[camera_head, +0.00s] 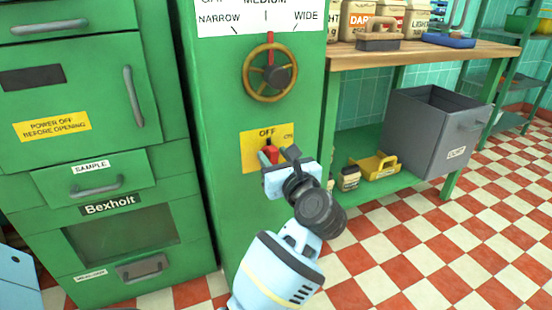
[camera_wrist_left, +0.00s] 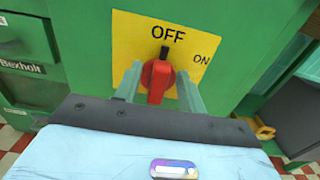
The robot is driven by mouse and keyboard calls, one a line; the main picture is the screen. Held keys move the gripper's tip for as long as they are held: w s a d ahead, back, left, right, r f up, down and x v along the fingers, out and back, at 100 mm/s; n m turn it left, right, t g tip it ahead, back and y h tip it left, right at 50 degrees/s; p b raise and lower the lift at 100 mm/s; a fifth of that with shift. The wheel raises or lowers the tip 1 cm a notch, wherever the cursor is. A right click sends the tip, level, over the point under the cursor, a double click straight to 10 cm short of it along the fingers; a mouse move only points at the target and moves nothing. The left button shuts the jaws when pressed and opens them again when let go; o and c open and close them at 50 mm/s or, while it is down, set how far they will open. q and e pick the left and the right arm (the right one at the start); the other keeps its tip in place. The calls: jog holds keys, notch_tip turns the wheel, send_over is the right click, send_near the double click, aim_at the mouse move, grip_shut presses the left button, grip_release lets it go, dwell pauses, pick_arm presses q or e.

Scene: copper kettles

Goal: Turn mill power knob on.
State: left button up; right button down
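The red power knob (camera_head: 271,154) sits on a yellow plate (camera_head: 251,139) on the green mill column. In the left wrist view the knob (camera_wrist_left: 158,80) has its black pointer up at OFF; ON is printed to the right. My left gripper (camera_head: 277,156) is at the plate and partly covers the knob and the plate's lower right in the head view. In the left wrist view its two fingers (camera_wrist_left: 160,84) stand open on either side of the knob, with narrow gaps; contact cannot be told. My right gripper is in neither view.
A brass handwheel (camera_head: 270,73) is above the plate. Green cabinets with drawers (camera_head: 95,187) stand at the left. A wooden bench (camera_head: 430,55) at the right bears bags and tools, with a grey bin (camera_head: 432,130) below its top. The checkered floor at the right is clear.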

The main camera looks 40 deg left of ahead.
pick_arm(q)
jog(key=shift+c, duration=1.1)
grip_shut()
jog(key=shift+p, duration=0.5)
jog(key=shift+d+r+m+p, duration=0.1)
jog(key=shift+r+m+p, duration=0.05)
jog(key=shift+m+p, duration=0.65)
jog(key=m+p, duration=0.3)
jog(key=w+m+p, duration=0.1)
jog(key=m+p, duration=0.2)
jog(key=f+m+p, duration=0.1)
jog(key=m+p, duration=0.2)
jog(key=m, duration=0.1)
jog(key=shift+w+d+p, duration=0.15)
jog(key=shift+d+p, duration=0.1)
jog(key=shift+p, duration=0.15)
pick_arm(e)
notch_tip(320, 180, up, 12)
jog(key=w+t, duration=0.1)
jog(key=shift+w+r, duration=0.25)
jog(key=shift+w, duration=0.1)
pick_arm(q)
jog(key=shift+f, duration=0.1)
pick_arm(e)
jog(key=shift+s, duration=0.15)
pick_arm(q)
jog(key=shift+m, duration=0.3)
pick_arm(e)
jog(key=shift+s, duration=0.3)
